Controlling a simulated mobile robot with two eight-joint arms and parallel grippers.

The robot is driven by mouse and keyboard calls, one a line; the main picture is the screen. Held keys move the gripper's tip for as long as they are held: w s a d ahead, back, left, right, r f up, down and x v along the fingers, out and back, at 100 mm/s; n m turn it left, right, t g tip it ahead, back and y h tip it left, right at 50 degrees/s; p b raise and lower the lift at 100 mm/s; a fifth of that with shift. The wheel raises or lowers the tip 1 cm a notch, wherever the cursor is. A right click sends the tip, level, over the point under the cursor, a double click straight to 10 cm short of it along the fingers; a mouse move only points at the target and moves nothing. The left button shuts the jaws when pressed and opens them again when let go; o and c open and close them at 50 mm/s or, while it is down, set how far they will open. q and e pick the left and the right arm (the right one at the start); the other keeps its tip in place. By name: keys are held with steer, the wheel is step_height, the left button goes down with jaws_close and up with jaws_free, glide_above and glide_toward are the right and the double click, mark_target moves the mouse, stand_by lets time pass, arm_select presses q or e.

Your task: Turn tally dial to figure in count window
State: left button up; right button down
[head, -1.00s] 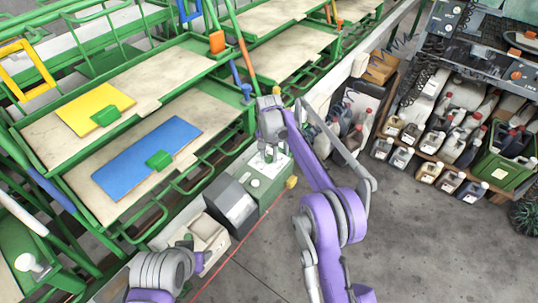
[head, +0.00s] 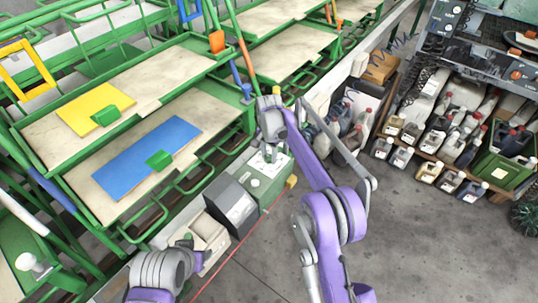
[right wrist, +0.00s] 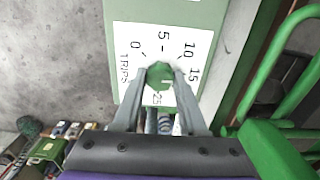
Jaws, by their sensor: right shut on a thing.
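The tally dial (right wrist: 160,74) is a small green knob on a white printed plate (right wrist: 128,45), seen in the right wrist view. The plate reads 0, 5, 10, 15 and 25 around the dial, with the word TRIPS. A light mark on the dial is partly covered. My right gripper (right wrist: 160,80) is shut on the dial, one finger on each side. In the head view my right gripper (head: 268,152) reaches down to the green box (head: 262,186) that carries the plate. I cannot make out a count window. My left wrist (head: 165,270) shows at bottom left; its fingers are not clear.
A dark grey box (head: 232,208) stands beside the green box. Green racks with a blue board (head: 145,160) and a yellow board (head: 95,108) fill the left. Green rails (right wrist: 300,60) lie close to the right of my right gripper. Grey floor (head: 400,240) is free at right.

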mark_target(269, 156)
steer(key=shift+c, duration=2.2)
jaws_free()
step_height(269, 156, up, 11)
steer(key=shift+p, duration=0.45)
steer(key=shift+f, duration=0.1)
